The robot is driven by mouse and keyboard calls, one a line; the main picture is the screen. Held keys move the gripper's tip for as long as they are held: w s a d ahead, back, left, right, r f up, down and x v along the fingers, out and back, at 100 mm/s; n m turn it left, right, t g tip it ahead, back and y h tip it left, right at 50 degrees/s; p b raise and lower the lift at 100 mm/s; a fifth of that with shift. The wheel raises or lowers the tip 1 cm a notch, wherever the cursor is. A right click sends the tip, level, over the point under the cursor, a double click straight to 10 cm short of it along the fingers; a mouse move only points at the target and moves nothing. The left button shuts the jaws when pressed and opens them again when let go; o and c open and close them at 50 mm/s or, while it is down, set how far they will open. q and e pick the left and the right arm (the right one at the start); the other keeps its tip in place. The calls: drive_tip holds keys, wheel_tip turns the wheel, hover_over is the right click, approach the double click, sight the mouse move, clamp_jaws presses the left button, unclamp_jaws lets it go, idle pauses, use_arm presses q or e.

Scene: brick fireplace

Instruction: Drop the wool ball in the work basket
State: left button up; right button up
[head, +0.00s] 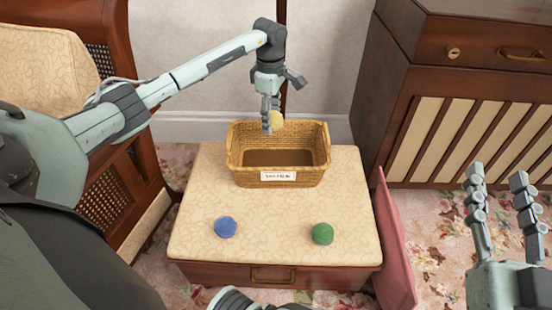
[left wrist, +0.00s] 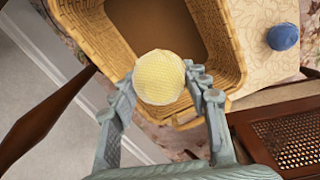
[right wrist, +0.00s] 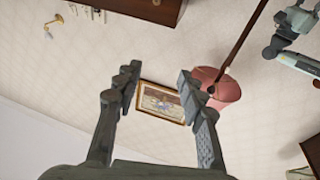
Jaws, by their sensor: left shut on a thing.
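A cream-yellow wool ball (head: 277,120) is held in my left gripper (head: 270,123). In the left wrist view the yellow ball (left wrist: 159,77) sits between the two fingers of the left gripper (left wrist: 162,90). The wicker work basket (head: 240,166), with a small label on its front, stands on the patterned cushioned seat. My left gripper is at the back part of the basket in the head view, above its rim. The basket (left wrist: 92,53) also shows behind the ball in the left wrist view. My right gripper (head: 498,185) is open and empty at the far right.
A blue ball (head: 225,227) and a green ball (head: 322,234) lie on the cushioned seat (head: 275,225) in front of the basket. A wooden cabinet (head: 470,60) stands at the back right. A cane-sided chair (head: 110,195) is at the left.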

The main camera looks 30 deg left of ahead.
use_arm(q)
drive_tip(key=shift+f+b, duration=0.4)
drive_tip(key=shift+f, duration=0.4)
use_arm(e)
drive_tip(key=shift+s+a+r+t+y, duration=0.1)
drive_tip(key=shift+s+r+t+y, duration=0.15)
drive_tip(key=shift+r+t, duration=0.35)
drive_tip(key=shift+s+a+r+t+y, duration=0.15)
drive_tip(key=shift+s+r+t, duration=0.15)
drive_tip(key=shift+r, duration=0.55)
drive_tip(key=shift+s+r+t+y, duration=0.25)
drive_tip(key=shift+r+t, duration=0.15)
drive_tip(key=shift+r, duration=0.3)
use_arm(q)
drive_tip(key=o, duration=1.2)
wheel_tip(320, 180, up, 12)
